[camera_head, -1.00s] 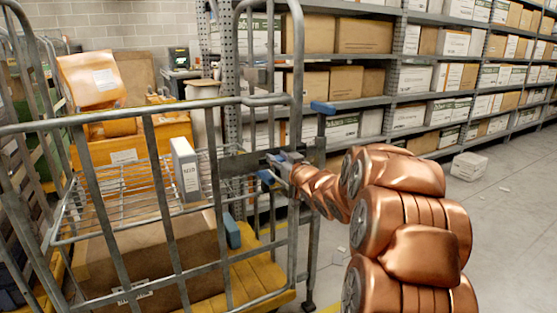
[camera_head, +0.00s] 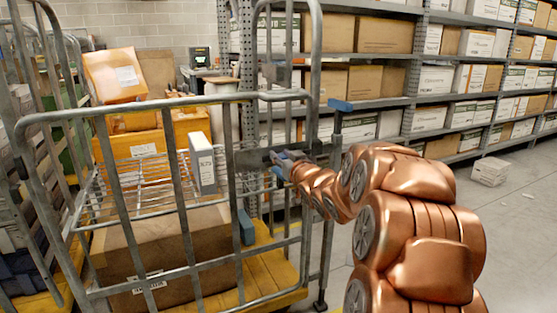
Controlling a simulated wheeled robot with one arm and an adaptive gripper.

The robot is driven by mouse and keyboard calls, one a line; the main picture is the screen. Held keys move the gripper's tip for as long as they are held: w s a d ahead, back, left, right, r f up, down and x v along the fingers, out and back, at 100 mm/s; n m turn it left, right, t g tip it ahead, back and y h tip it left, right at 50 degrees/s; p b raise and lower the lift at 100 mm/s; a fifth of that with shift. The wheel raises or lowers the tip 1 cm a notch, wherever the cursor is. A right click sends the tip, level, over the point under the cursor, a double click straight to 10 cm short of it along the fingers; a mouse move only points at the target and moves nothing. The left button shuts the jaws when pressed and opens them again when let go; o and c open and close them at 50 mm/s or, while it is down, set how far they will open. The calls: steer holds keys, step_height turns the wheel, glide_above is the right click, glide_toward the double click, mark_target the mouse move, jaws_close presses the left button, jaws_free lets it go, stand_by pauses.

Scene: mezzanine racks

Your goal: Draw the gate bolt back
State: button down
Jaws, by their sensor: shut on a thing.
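The gate (camera_head: 176,205) is the grey barred front of a wheeled roll cage at the left and middle. A grey bolt plate (camera_head: 250,159) sits on the gate near its right upright. My gripper (camera_head: 277,160) comes in from the right on my copper-coloured arm and is at the bolt, shut on it. The fingers and the bolt's handle are small in this view and partly overlap, so how far the bolt is drawn cannot be told.
A white carton (camera_head: 202,163) stands on the cage's wire shelf (camera_head: 150,188), with a large brown box (camera_head: 165,250) below. A blue-capped post (camera_head: 340,106) stands just right of the gate. Racks (camera_head: 395,100) line the back, and a white stack (camera_head: 490,171) lies on the otherwise open floor (camera_head: 510,240) at right.

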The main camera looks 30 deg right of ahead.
steer(key=shift+a, duration=0.2)
steer(key=c, duration=0.8)
jaws_free()
steer(key=shift+w+a, duration=0.1)
steer(key=shift+o, duration=0.2)
steer(key=shift+s, duration=0.8)
steer(key=s+a, duration=0.1)
steer(key=s, duration=0.9)
steer(key=shift+s+a, duration=0.2)
steer(key=shift+a, duration=0.15)
